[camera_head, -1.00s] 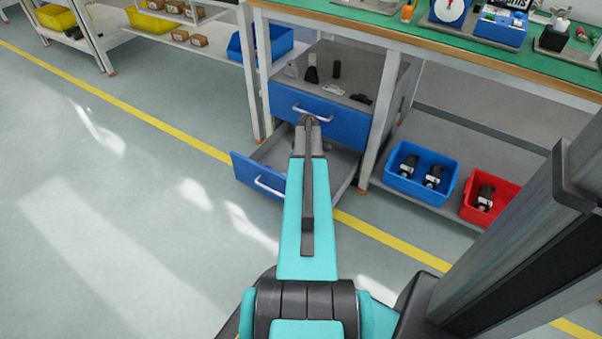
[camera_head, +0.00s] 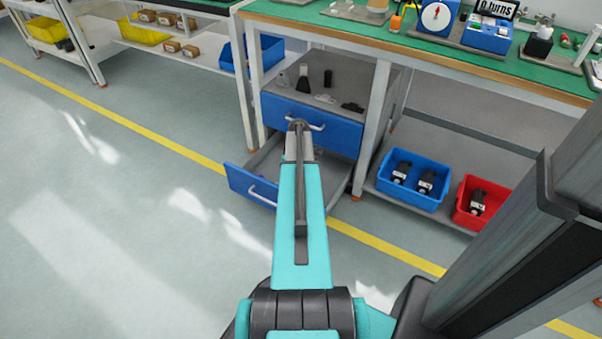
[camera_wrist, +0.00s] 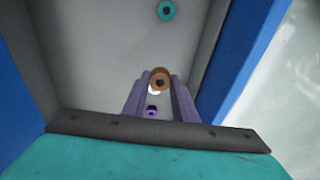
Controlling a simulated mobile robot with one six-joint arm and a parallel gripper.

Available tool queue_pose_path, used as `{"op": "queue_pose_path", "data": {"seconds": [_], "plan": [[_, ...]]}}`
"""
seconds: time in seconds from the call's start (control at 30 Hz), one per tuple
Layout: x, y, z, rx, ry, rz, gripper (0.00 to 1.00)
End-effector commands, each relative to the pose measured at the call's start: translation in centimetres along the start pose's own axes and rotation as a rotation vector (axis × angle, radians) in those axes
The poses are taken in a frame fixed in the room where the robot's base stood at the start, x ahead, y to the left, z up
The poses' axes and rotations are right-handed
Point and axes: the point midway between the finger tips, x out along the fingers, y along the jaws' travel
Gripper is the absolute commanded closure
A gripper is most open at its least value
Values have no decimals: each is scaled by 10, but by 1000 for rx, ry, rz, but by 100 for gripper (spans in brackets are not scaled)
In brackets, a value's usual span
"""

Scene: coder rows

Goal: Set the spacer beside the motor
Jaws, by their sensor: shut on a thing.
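In the wrist view my gripper (camera_wrist: 160,82) has its two fingers closed around a brown ring-shaped spacer (camera_wrist: 161,73), held at the fingertips over the grey drawer floor (camera_wrist: 105,50). A teal ring (camera_wrist: 167,11) lies ahead on that floor. A small purple piece (camera_wrist: 152,112) and a white piece (camera_wrist: 153,91) show between the fingers, partly hidden. In the head view my arm hides the gripper over the open lower drawer (camera_head: 247,185). Dark motor-like parts stand in the blue bin (camera_head: 390,192) and the red bin (camera_head: 466,218).
The upper blue drawer (camera_head: 335,132) is shut above the open one. Small dark and white parts stand on the cabinet top (camera_head: 370,85). A green bench (camera_head: 340,22) with instruments runs above, with table legs (camera_head: 373,130) beside the drawers. The floor at left is clear.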

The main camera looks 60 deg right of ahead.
Motion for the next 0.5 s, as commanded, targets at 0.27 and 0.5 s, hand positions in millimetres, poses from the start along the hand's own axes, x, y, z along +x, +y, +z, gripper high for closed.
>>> {"op": "queue_pose_path", "data": {"seconds": [0.27, 0.5], "plan": [[-51, -23, -39, -8, -1, 0, 97], [-108, -55, -84, -10, -5, -2, 97]]}}
